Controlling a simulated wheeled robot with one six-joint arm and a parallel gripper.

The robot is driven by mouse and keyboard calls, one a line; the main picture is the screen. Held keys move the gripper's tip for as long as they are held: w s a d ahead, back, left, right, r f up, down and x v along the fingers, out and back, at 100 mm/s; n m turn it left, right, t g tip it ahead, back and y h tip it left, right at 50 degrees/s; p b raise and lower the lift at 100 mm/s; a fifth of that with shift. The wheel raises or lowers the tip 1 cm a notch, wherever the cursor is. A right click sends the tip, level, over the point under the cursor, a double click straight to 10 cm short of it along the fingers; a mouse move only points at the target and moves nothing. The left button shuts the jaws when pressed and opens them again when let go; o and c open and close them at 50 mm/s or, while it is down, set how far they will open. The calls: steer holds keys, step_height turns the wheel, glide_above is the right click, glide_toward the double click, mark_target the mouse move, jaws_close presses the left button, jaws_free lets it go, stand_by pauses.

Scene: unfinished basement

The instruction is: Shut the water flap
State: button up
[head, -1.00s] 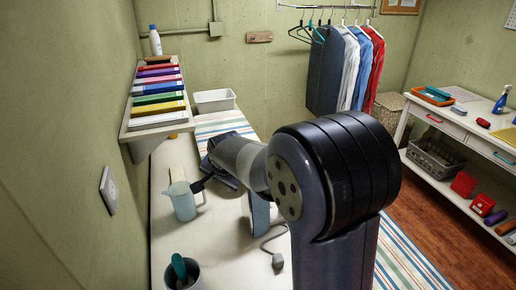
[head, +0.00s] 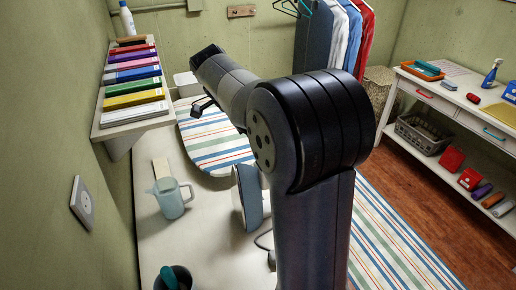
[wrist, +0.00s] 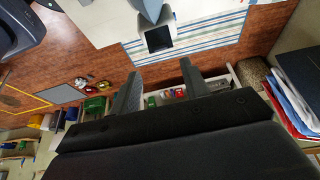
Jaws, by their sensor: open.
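A blue-and-white clothes iron (head: 247,195) stands upright on the white table (head: 212,240), at the edge of the striped ironing board, partly hidden by my arm in the head view. I cannot make out its water flap there. In the wrist view, a pale body with a dark square face (wrist: 158,38) stands by the striped cloth; it may be the iron, but I cannot tell. My gripper (wrist: 160,85) is open, with two dark fingers apart and nothing between them. In the head view my arm's end is raised over the board, apart from the iron.
A pale blue jug (head: 171,198) and a dark cup (head: 174,279) stand on the table left of the iron. A shelf of coloured books (head: 133,85) juts from the left wall.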

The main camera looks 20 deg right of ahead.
steer(key=x, duration=0.7)
steer(key=shift+d+f+p, duration=0.15)
steer(key=shift+f+p, duration=0.2)
steer(key=shift+c, duration=0.3)
jaws_close()
